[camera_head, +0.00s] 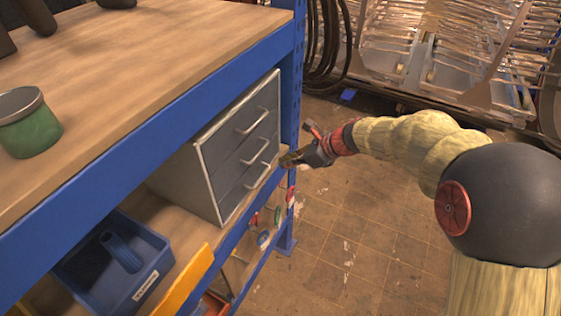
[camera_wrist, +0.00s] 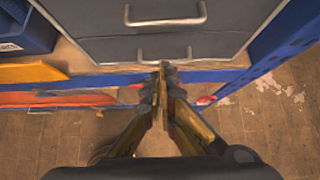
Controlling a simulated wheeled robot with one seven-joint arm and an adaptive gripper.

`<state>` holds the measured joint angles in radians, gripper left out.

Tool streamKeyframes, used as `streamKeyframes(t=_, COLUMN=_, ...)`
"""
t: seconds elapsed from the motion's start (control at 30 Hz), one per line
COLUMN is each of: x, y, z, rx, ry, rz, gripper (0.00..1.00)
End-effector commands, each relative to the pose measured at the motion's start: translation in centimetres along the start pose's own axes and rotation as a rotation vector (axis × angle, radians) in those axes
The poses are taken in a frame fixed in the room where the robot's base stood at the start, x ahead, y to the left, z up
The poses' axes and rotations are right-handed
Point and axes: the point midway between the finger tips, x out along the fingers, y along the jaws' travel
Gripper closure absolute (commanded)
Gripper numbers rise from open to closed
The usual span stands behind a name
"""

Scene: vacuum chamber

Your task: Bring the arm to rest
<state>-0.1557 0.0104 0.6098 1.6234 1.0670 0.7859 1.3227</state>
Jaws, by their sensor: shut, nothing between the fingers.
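My arm reaches from the right side of the head view toward the blue shelf rack. My gripper (camera_head: 290,160) is at its end, beside the rack's upright and close to the front of the grey drawer cabinet (camera_head: 210,150). In the wrist view my gripper (camera_wrist: 163,72) has its fingertips together, with nothing seen between them. The fingertips are just in front of the lower drawer and the blue shelf edge (camera_wrist: 215,76). I cannot tell whether they touch the cabinet or the shelf.
The blue rack's upright (camera_head: 291,70) stands right by the gripper. A blue bin (camera_head: 150,250) sits on the lower shelf left of the cabinet. A green jar (camera_head: 30,125) stands on the wooden top. Tiled floor (camera_head: 370,260) lies open below my arm. Metal racks (camera_head: 430,50) stand behind.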

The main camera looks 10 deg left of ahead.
Motion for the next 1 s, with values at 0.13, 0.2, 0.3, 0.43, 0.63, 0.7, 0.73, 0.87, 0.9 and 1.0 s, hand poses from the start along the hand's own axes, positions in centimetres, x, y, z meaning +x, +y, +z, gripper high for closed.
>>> streamKeyframes(t=0.13, x=-0.3, y=0.0, z=0.0, rx=0.001, ry=0.000, rz=0.001, gripper=1.00)
streamKeyframes(t=0.2, x=-0.3, y=0.0, z=0.0, rx=-0.002, ry=0.000, rz=0.001, gripper=1.00)
streamKeyframes(t=0.3, x=-0.3, y=0.0, z=0.0, rx=-0.044, ry=0.000, rz=0.001, gripper=1.00)
streamKeyframes(t=0.43, x=-0.2, y=0.6, z=-0.8, rx=-0.214, ry=0.022, rz=0.021, gripper=1.00)
streamKeyframes(t=0.63, x=-1.4, y=5.4, z=-6.5, rx=-0.665, ry=0.145, rz=0.158, gripper=1.00)
streamKeyframes(t=0.7, x=-3.0, y=7.2, z=-8.5, rx=-0.852, ry=0.186, rz=0.206, gripper=1.00)
streamKeyframes(t=0.73, x=-3.8, y=7.9, z=-9.4, rx=-0.937, ry=0.205, rz=0.227, gripper=1.00)
streamKeyframes(t=0.87, x=-7.9, y=11.2, z=-14.0, rx=-1.308, ry=0.294, rz=0.320, gripper=1.00)
streamKeyframes(t=0.9, x=-9.1, y=12.2, z=-15.4, rx=-1.409, ry=0.325, rz=0.345, gripper=1.00)
streamKeyframes(t=1.0, x=-12.1, y=14.3, z=-19.0, rx=-1.638, ry=0.408, rz=0.404, gripper=1.00)
